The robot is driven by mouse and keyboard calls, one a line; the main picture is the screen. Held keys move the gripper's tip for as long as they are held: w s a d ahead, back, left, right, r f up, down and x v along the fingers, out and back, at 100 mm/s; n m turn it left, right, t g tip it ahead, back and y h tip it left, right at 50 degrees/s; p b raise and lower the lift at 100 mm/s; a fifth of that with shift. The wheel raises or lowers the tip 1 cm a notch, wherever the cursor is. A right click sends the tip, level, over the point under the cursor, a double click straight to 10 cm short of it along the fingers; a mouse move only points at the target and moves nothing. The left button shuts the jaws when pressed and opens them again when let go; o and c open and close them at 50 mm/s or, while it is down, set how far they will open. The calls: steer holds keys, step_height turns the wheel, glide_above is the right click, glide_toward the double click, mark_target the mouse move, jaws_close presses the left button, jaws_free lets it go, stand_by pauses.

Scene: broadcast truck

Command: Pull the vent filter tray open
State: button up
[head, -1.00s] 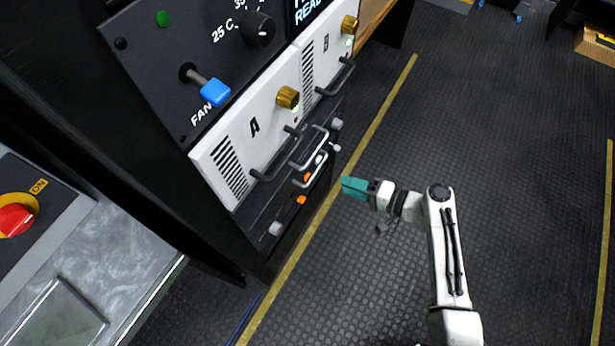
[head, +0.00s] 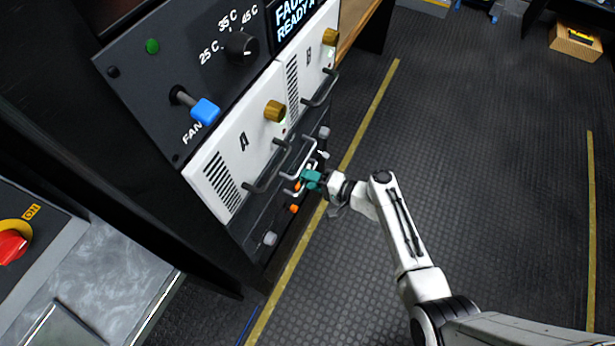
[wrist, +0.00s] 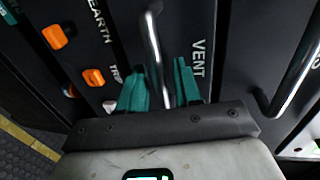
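The vent filter tray's black front carries a white VENT label (wrist: 198,58) in the wrist view. A shiny metal bar handle (wrist: 154,45) stands beside that label. My gripper (wrist: 160,75) has its two teal fingers apart, one on each side of this bar. I cannot tell whether either finger touches it. In the head view my gripper (head: 312,180) is at the lower part of the rack front and hides part of the handle there. I see no clear gap showing the tray pulled out.
Another bar handle (wrist: 290,80) lies to the right in the wrist view. Orange knobs (wrist: 58,36) and a pale switch (wrist: 110,106) are to the left. White units A (head: 240,145) and B (head: 310,60) sit above. The floor (head: 480,180) right of the rack is clear.

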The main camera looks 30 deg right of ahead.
jaws_close()
stand_by(0.3)
stand_by(0.3)
